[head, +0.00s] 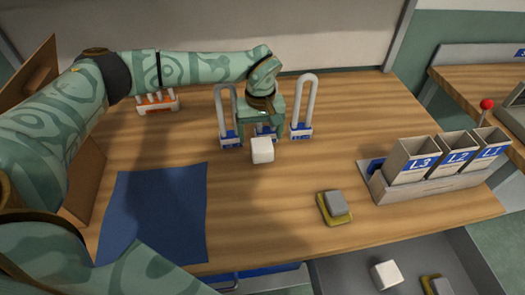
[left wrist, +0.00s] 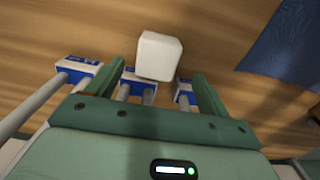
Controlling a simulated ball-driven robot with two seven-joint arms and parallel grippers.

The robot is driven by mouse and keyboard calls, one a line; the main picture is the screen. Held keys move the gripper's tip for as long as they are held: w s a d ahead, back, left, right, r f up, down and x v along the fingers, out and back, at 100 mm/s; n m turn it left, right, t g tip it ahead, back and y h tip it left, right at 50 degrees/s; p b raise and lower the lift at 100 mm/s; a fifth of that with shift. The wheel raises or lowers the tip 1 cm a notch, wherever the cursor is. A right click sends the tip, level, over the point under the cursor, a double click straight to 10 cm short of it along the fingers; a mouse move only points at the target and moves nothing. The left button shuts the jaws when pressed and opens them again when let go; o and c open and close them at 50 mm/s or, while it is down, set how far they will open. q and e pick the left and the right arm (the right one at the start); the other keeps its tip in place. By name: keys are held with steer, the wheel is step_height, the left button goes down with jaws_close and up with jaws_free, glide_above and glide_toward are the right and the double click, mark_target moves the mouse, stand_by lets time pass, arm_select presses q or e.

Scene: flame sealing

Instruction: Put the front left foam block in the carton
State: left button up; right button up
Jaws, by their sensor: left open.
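A white foam block (head: 262,150) stands on the wooden table just below my left gripper (head: 261,130). The gripper points down and is open. In the left wrist view the white block (left wrist: 159,56) shows ahead of the gap between the two fingers (left wrist: 155,90); I see no finger closed on it. Brown cardboard panels (head: 88,185) at the left edge of the table look like the carton; my left arm hides most of it and its inside. A second white block (head: 386,275) lies low in a grey drawer or tray at the front right. My right gripper is not in view.
Upright grey loops on blue-and-white bases (head: 301,132) stand close around the gripper. A blue cloth (head: 153,215) lies front left. A grey-and-yellow pad (head: 335,206) and labelled bins (head: 410,162) are at the right. An orange rack (head: 157,102) is behind. The middle front is clear.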

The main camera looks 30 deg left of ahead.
mark_target(262, 144)
arm_select(q)
steer(key=f, duration=0.2)
steer(key=f+b, duration=0.1)
steer(key=f, duration=0.2)
steer(key=shift+w+d+f, duration=0.1)
steer(key=shift+w+f, duration=0.1)
steer(key=shift+f, duration=0.15)
steer(key=shift+r, duration=0.1)
steer(key=c, duration=1.1)
steer(key=shift+r, duration=0.1)
